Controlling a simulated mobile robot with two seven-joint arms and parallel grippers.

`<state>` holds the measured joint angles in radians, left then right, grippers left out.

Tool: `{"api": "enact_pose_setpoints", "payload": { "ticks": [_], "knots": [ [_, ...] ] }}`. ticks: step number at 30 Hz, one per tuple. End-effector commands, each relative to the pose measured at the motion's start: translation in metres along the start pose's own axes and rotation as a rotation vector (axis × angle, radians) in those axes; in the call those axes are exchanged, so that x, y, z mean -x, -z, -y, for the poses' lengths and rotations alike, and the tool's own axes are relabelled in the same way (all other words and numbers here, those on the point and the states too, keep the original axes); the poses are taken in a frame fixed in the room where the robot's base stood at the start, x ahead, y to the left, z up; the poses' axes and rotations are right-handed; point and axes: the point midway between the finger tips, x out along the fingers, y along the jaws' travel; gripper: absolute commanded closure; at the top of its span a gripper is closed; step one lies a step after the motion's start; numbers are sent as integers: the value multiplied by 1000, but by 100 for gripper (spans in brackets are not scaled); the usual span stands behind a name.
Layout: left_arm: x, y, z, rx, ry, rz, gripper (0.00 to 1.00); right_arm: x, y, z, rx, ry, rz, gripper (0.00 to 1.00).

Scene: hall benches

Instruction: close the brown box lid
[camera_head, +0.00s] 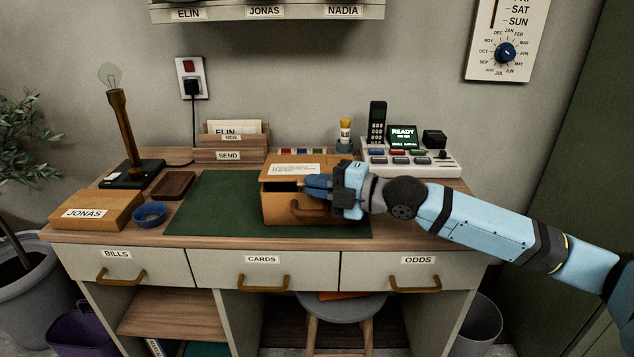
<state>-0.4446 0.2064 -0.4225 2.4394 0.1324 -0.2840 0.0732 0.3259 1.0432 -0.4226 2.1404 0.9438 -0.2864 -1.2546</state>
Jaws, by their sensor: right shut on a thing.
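The fingers hide part of the box's right front, so the exact contact is hard to see. My left gripper is not in view.
A phone (377,122) and a button console (412,158) stand behind the arm. At the left are a JONAS box (97,210), a blue bowl (149,214), a brown tray (172,185) and a bulb lamp (122,125). The mat's left part is clear.

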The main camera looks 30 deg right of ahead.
Motion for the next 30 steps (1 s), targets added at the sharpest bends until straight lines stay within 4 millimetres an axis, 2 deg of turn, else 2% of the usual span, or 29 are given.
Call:
{"api": "enact_pose_setpoints", "payload": {
  "ticks": [6,18,19,21,22,30],
  "knots": [
    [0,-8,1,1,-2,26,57,0,0,6,34,-14,0,100],
    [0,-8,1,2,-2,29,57,0,-1,6,37,-16,0,100],
    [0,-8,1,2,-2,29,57,0,-1,6,37,-16,0,87],
    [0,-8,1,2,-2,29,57,0,-1,6,37,-16,0,71],
    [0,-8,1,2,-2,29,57,0,-1,6,37,-16,0,68],
    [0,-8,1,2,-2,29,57,0,-1,7,36,-15,0,68]
  ]
}}
